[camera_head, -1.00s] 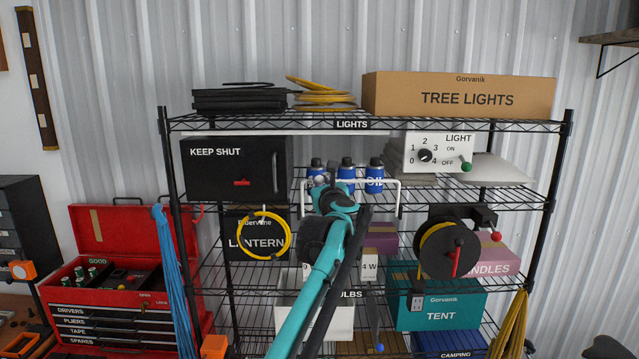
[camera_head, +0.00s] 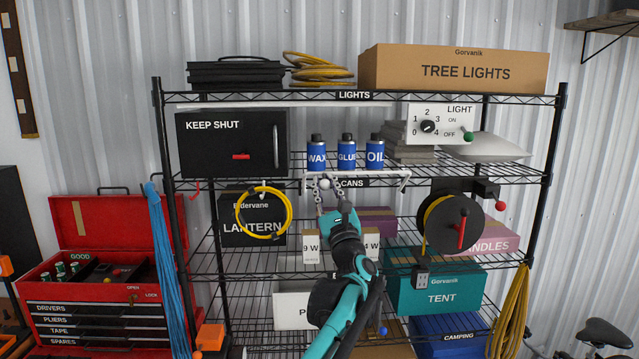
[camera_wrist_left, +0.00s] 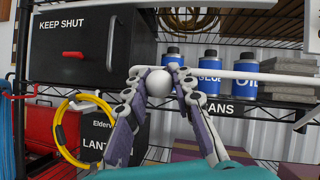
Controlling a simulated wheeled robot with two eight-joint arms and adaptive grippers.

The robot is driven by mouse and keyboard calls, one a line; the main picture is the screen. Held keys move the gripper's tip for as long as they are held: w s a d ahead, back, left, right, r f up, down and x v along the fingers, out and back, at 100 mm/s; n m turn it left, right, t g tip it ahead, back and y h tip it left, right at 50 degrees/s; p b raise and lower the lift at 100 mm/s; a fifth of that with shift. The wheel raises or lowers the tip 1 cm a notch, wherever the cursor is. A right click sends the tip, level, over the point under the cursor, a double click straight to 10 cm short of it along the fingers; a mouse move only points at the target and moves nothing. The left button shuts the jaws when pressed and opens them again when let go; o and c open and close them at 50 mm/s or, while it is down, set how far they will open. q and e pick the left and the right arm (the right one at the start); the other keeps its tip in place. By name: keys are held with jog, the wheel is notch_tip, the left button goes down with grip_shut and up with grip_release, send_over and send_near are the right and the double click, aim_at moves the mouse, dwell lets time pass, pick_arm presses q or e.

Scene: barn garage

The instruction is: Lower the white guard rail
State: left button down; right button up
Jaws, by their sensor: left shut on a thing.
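The white guard rail (camera_head: 370,173) runs along the front of the shelf marked CANS, at the level of the shelf edge and below the cans. Its round white knob (camera_head: 324,184) is near its left end. My left gripper (camera_head: 321,186) comes up from below and is shut on the knob. In the left wrist view the fingers (camera_wrist_left: 155,85) close around the white knob (camera_wrist_left: 160,84), and the rail (camera_wrist_left: 250,75) extends right from there. Three blue cans, WAX (camera_head: 317,153), GLUE (camera_head: 347,153) and OIL (camera_head: 375,153), stand upright behind and above the rail.
A black KEEP SHUT box (camera_head: 225,143) is left of the cans. The LIGHT switch panel (camera_head: 440,124) is to the right. A cord reel (camera_head: 453,224) juts out at lower right. A yellow coil (camera_head: 264,213) hangs before the LANTERN box.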

pick_arm(q)
notch_tip(320, 180, down, 10)
jog(key=n+t+y+b, duration=0.1)
jog(key=t+y+b, duration=0.1)
jog(key=b, duration=0.4)
jog(key=shift+s+b, duration=0.3)
jog(key=shift+b, duration=0.1)
jog(key=shift+t, duration=0.3)
jog(key=c, duration=1.5)
grip_release()
jog(key=shift+n, duration=0.3)
jog(key=shift+c, duration=0.2)
jog(key=shift+o, duration=1.4)
jog(key=v, duration=1.2)
